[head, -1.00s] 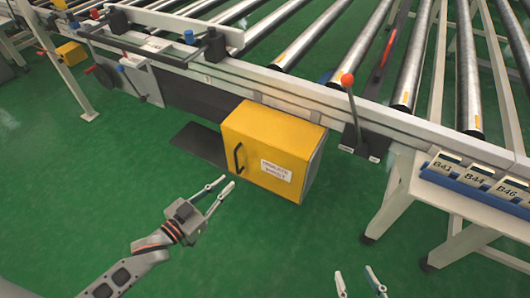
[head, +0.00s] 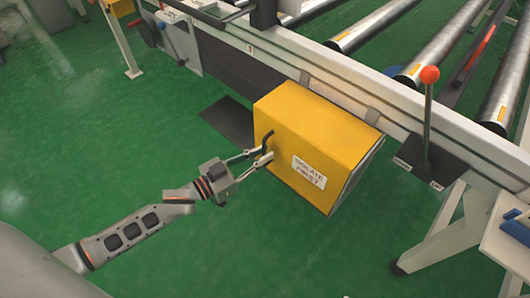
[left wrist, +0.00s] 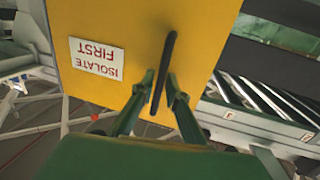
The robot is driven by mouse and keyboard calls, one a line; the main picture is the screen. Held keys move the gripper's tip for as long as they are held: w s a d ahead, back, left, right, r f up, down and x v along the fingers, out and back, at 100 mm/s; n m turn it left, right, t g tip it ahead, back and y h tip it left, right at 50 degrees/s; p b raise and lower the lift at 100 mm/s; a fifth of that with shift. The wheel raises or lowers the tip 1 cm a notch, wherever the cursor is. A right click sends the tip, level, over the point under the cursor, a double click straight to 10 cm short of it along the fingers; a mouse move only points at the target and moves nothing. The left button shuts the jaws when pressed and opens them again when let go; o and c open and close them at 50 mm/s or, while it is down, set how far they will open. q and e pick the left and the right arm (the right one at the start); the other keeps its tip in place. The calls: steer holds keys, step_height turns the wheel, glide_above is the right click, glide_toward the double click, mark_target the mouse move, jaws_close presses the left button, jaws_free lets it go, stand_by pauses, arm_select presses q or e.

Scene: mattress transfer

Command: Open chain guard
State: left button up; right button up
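The chain guard (head: 308,135) is a yellow box below the conveyor frame, with a white "ISOLATE FIRST" label (head: 309,172). It looks closed. Its black bar handle (head: 267,139) is on the front face, and in the left wrist view the handle (left wrist: 168,55) runs nearly upright. My left gripper (head: 264,157) is at the handle. In the left wrist view its two fingers (left wrist: 162,82) stand apart on either side of the handle's lower part; firm contact does not show. At most a tiny tip of my right gripper shows at the head view's bottom edge.
A red-knobbed lever (head: 428,115) stands on the conveyor frame to the right of the guard. Steel rollers (head: 445,55) lie behind. A white trestle leg (head: 432,240) stands at the right. The green floor (head: 250,245) before the guard is clear.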

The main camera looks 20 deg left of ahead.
arm_select(q)
steer(key=shift+w+d, duration=0.25)
steer(key=shift+w, duration=0.1)
arm_select(e)
steer(key=shift+a, duration=0.15)
